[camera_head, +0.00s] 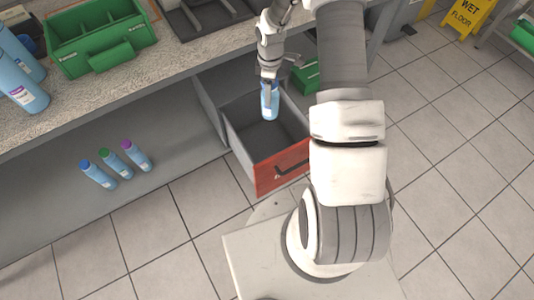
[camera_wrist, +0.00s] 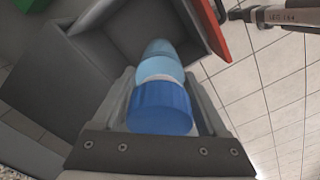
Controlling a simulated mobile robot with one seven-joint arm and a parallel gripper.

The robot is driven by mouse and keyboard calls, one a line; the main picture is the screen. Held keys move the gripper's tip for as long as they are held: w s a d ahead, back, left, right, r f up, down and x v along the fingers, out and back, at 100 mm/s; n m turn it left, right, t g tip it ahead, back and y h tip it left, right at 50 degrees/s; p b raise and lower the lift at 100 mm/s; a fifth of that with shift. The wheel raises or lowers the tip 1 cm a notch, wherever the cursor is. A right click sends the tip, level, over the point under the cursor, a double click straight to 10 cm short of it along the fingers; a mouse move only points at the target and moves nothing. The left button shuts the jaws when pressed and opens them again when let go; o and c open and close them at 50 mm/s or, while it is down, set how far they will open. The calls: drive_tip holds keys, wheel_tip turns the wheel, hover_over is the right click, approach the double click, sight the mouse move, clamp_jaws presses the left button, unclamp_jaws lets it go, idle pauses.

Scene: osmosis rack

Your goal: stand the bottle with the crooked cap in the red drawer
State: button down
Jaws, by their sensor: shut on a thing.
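The red drawer (camera_head: 283,167) is pulled open, with a red front and grey inside; its red front also shows in the wrist view (camera_wrist: 216,30). My gripper (camera_head: 268,83) is above the rear part of the drawer. It is shut on a light-blue bottle (camera_head: 270,104) that hangs roughly upright over or inside the drawer. In the wrist view the bottle's blue cap (camera_wrist: 160,107) sits between my fingers, with the pale bottle body below. The cap looks slightly tilted. I cannot tell whether the bottle's base touches the drawer floor.
Several similar bottles stand apart: three with blue, green and purple caps (camera_head: 118,163) on the lower shelf, larger blue ones (camera_head: 22,85) on the counter. A green tray (camera_head: 100,40) is on the counter (camera_head: 140,85). A green box (camera_head: 306,75) lies behind the drawer. A yellow wet-floor sign (camera_head: 470,18) stands far right.

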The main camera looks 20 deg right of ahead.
wheel_tip(320, 180, down, 38)
drive_tip(key=d+n+b, duration=0.2)
drive_tip(key=n+b, duration=0.8)
drive_tip(key=b, duration=0.3)
drive_tip(key=shift+s+d+f, duration=0.15)
drive_tip(key=shift+d+f, duration=0.1)
drive_tip(key=shift+d, duration=0.05)
drive_tip(key=shift+f+b, duration=0.2)
drive_tip(key=shift+b, duration=0.2)
unclamp_jaws()
drive_tip(key=shift+r, duration=0.15)
